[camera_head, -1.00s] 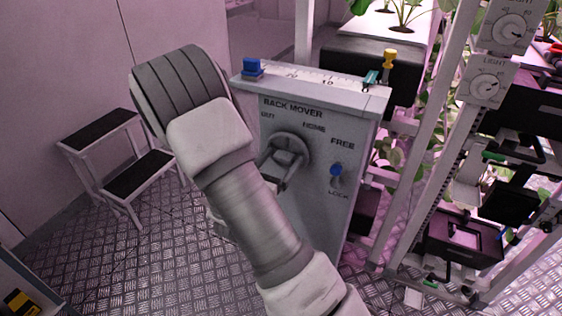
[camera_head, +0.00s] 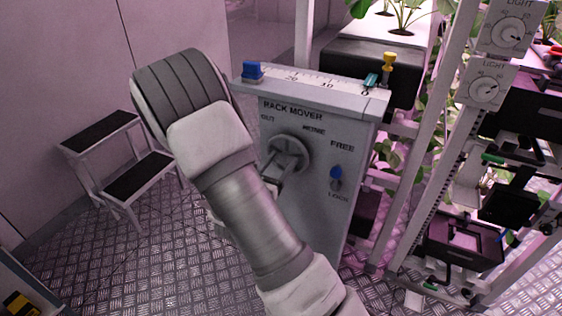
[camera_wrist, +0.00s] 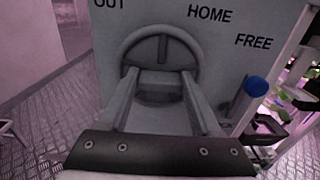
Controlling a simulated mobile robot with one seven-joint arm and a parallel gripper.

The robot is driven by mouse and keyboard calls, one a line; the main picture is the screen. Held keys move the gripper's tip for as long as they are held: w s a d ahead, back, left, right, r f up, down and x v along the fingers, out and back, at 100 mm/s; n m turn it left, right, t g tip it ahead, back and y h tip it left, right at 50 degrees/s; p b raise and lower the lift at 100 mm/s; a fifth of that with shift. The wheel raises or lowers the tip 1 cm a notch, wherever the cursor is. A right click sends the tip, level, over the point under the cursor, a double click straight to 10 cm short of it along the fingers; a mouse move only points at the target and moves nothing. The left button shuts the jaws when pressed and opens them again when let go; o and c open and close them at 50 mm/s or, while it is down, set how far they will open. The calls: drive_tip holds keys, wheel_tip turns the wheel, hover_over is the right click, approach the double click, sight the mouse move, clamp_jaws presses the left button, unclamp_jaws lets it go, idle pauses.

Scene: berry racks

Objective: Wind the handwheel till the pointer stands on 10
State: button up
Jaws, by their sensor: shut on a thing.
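The grey rack mover box carries a round handwheel (camera_head: 289,150), which fills the upper middle of the wrist view (camera_wrist: 160,52). My gripper (camera_wrist: 160,82) is shut on the handwheel's grip, with a finger on either side of it. In the head view my arm partly hides the gripper (camera_head: 280,172) and the wheel's lower left. A number scale (camera_head: 310,80) runs along the box top, reading 20, 10, 0 from left to right. A teal pointer-like piece (camera_head: 371,80) stands by 0.
A blue-knobbed lever (camera_head: 336,173) sits between FREE and LOCK, its knob up towards FREE. A step stool (camera_head: 120,165) is at the left. Plant racks (camera_head: 430,150) crowd the right.

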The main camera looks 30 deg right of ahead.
drive_tip(key=n+p, duration=0.1)
drive_tip(key=p, duration=0.1)
drive_tip(key=n+p, duration=0.1)
drive_tip(key=p, duration=0.1)
drive_tip(key=shift+a+r+n, duration=0.1)
drive_tip(key=shift+r+n, duration=0.15)
drive_tip(key=shift+n, duration=0.15)
drive_tip(key=n+p, duration=0.5)
drive_tip(key=p, duration=0.1)
drive_tip(key=shift+w, duration=0.1)
drive_tip(key=n+p, duration=0.3)
drive_tip(key=n, duration=0.1)
drive_tip(key=shift+f+p, duration=0.2)
drive_tip(key=shift+p, duration=0.1)
drive_tip(key=n+p, duration=0.3)
drive_tip(key=n, duration=0.1)
drive_tip(key=shift+a+f+n, duration=0.1)
drive_tip(key=shift+f+n, duration=0.05)
drive_tip(key=shift+n, duration=0.15)
drive_tip(key=n+p, duration=0.1)
drive_tip(key=n, duration=0.2)
drive_tip(key=shift+f+n+p, duration=0.15)
drive_tip(key=shift+n+p, duration=0.15)
drive_tip(key=shift+p, duration=0.05)
drive_tip(key=n+p, duration=0.1)
drive_tip(key=n, duration=0.3)
drive_tip(key=shift+f, duration=0.1)
drive_tip(key=shift+f+n+p, duration=0.15)
drive_tip(key=shift+n+p, duration=0.25)
drive_tip(key=shift+n, duration=4.4)
